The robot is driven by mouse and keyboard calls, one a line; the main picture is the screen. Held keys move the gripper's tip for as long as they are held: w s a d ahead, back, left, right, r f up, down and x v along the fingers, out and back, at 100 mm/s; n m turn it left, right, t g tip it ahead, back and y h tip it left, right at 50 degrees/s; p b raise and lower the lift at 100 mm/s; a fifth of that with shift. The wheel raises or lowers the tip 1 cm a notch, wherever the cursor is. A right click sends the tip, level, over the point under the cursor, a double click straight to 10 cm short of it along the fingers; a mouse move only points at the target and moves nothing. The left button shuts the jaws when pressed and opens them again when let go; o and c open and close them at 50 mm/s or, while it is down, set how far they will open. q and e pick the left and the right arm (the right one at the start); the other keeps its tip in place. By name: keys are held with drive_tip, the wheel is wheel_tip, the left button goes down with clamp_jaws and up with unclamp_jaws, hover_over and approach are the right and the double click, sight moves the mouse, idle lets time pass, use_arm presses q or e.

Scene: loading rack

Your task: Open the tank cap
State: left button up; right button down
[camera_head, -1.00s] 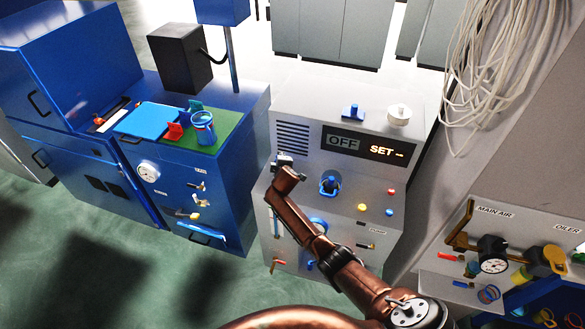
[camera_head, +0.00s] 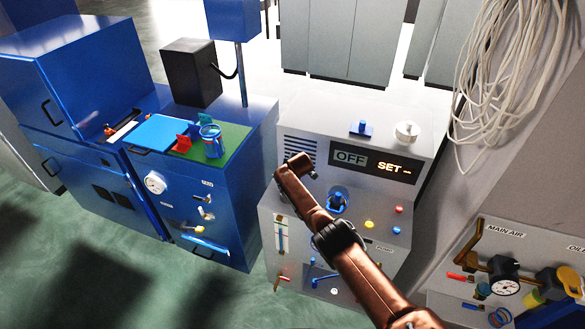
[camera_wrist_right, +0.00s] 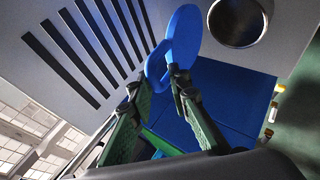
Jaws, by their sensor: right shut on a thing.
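The tank cap (camera_wrist_right: 185,38) is a flat blue disc with a blue loop (camera_wrist_right: 156,66) at one edge, in the right wrist view. My right gripper (camera_wrist_right: 157,84) has its green-padded fingers shut on the loop. The disc stands off to the side of a round metal opening (camera_wrist_right: 238,20), which shows uncovered and dark inside. In the head view my brown right arm crosses the front of the grey machine (camera_head: 375,127); the gripper and cap cannot be made out there. My left gripper is not in view.
The machine's front carries a blue knob (camera_head: 337,201) and coloured buttons close to my arm. A blue cabinet (camera_head: 212,225) stands to the left. A pipe panel with a gauge (camera_head: 505,287) is at lower right, and cables (camera_head: 505,70) hang above it.

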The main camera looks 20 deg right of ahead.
drive_tip(key=shift+s+f, duration=0.15)
drive_tip(key=shift+f, duration=0.2)
drive_tip(key=c, duration=2.2)
unclamp_jaws()
drive_tip(key=shift+o, duration=0.5)
drive_tip(key=shift+f, duration=0.15)
drive_tip(key=shift+a+r, duration=0.15)
drive_tip(key=shift+r, duration=0.1)
drive_tip(key=v, duration=1.1)
drive_tip(key=shift+r, duration=0.45)
drive_tip(key=shift+s, duration=0.15)
